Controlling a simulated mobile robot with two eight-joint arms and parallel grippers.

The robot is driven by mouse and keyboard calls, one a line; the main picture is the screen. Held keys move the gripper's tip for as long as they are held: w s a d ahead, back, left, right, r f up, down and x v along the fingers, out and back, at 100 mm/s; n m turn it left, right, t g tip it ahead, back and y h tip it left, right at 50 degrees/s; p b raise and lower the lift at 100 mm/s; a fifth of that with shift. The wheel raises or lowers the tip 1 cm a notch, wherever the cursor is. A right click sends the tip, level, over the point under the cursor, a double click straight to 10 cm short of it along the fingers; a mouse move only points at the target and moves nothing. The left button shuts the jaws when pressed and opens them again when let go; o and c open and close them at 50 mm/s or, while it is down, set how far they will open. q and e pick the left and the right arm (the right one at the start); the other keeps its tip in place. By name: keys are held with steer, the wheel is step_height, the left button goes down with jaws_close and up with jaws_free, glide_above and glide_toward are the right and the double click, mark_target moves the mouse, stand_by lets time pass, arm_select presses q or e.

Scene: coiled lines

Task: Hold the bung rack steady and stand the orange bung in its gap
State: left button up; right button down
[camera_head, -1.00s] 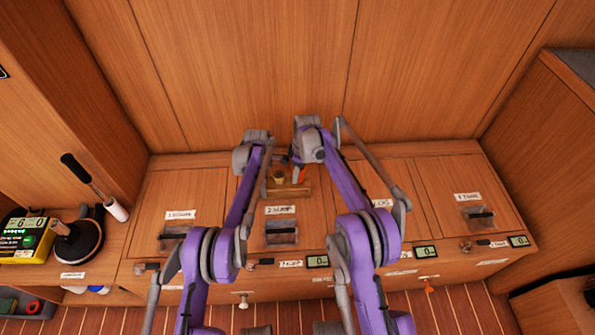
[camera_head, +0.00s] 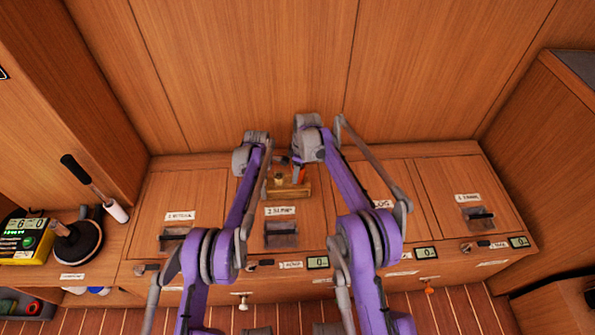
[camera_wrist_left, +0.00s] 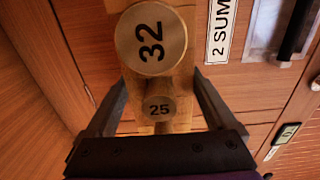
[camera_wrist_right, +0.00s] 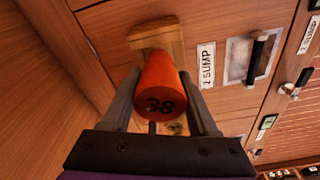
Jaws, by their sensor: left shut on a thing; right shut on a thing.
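My left gripper (camera_wrist_left: 160,88) is shut on the rack, one finger on each side. My right gripper (camera_wrist_right: 163,88) is shut on the orange bung (camera_wrist_right: 162,78), marked 38, with its numbered end towards the wrist camera. The bung overlaps the rack (camera_wrist_right: 157,34) in that view. Its far end is hidden, so I cannot tell whether it touches the rack.
A lid handle (camera_head: 281,234) lies just in front of the rack. The wooden back wall (camera_head: 240,80) rises close behind. The counter's right side is mostly clear.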

steer(key=shift+f, duration=0.3)
stand_by(0.9)
steer(key=shift+r, duration=0.3)
steer(key=shift+f, duration=0.45)
stand_by(1.1)
steer(key=shift+r, duration=0.45)
stand_by(0.5)
stand_by(0.3)
jaws_free()
stand_by(0.3)
steer(key=shift+r, duration=0.1)
steer(key=shift+r, duration=3.4)
